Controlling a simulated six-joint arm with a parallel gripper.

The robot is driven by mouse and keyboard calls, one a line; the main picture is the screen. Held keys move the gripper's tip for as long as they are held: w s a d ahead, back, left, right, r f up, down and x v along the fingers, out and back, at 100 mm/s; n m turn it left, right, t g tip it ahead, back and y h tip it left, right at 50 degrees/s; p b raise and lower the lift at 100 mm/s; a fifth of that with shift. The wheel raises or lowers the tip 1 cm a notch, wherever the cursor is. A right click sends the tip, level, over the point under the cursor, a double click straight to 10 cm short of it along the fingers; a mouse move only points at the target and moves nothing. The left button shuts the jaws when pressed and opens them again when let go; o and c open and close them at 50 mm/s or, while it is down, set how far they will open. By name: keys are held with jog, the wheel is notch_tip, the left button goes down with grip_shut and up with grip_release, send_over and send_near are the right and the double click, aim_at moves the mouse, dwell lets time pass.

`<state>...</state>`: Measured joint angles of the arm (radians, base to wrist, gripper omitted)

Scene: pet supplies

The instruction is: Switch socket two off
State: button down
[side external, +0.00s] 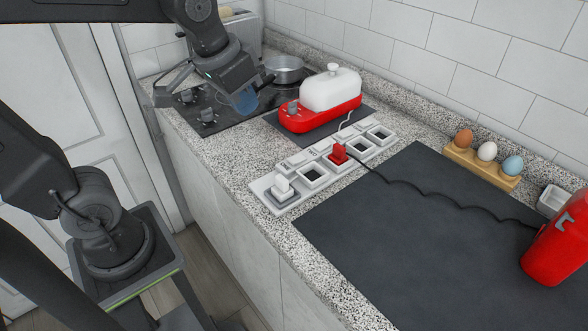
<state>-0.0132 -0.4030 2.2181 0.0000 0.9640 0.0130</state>
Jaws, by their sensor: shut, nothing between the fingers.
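A white power strip (267,187) lies on the speckled counter, with a row of several sockets and small switches along its left side. A white plug (283,186) stands in the socket at the near end. A red plug (338,154) with a dark cable sits in the middle socket. The other sockets look empty. My gripper (243,101) is shut and empty, in the air above the hob side, left of the red appliance and apart from the strip. Its bluish tip points down.
A red appliance with a white lid (328,98) stands behind the strip. A black hob (206,113) and a pot (285,69) are at the back left.

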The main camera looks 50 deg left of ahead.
jog(key=s+f+t, duration=0.1)
jog(key=s+f, duration=0.1)
jog(key=s, duration=0.5)
jog(key=shift+s+d+f, duration=0.15)
jog(key=shift+s+d, duration=0.05)
jog(key=shift+s, duration=0.1)
jog(key=shift+w, duration=0.1)
jog(key=w+r+n+g, duration=0.2)
jog(key=w+r+n, duration=0.2)
jog(key=w+n, duration=0.7)
jog(key=n+g, duration=0.2)
jog(key=n, duration=0.5)
send_over(325, 142)
jog(key=s, duration=0.2)
notch_tip(325, 142, down, 6)
jog(key=shift+f, duration=0.15)
jog(key=f, duration=0.4)
jog(key=w+f, duration=0.1)
jog(key=f, duration=0.8)
jog(key=shift+w+f, duration=0.35)
jog(key=shift+f, duration=0.05)
